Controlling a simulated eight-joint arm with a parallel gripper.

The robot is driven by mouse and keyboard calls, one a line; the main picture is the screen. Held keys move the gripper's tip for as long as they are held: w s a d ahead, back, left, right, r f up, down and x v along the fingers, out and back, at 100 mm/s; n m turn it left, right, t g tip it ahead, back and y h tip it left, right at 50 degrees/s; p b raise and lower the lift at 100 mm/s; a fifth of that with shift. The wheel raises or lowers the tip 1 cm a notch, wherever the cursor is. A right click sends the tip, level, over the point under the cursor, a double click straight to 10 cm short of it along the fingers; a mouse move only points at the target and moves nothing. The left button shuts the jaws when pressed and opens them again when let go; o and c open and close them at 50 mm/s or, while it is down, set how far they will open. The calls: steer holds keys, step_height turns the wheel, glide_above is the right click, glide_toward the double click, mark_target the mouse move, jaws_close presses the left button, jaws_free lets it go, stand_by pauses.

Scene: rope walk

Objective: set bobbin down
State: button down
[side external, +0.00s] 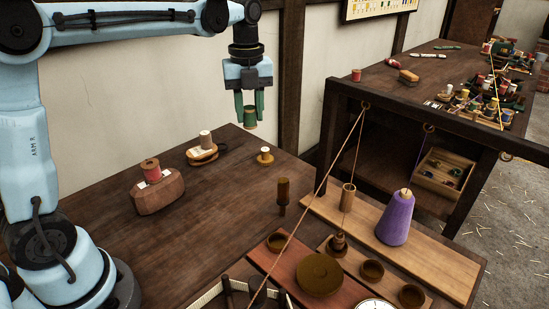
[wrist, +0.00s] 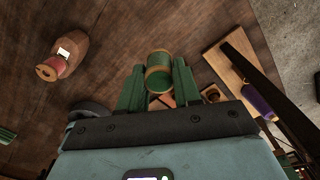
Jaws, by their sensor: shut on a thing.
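A green bobbin with pale wooden ends (side external: 249,117) is held between the green fingers of my gripper (side external: 249,108), high above the wooden table (side external: 235,240). In the wrist view the bobbin (wrist: 158,75) sits between the two fingers (wrist: 158,88), one on each side, with its round end towards the camera. My gripper is shut on it. The bobbin is clear of the table and of everything standing there.
A dark wooden peg (side external: 283,192) stands nearer. A purple cone (side external: 395,218) stands on a board at right. Bare table lies between.

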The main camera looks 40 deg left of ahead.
step_height(320, 180, down, 18)
steer(key=shift+r, duration=0.2)
stand_by(0.4)
steer(key=c, duration=0.8)
jaws_free()
steer(key=shift+f, duration=0.1)
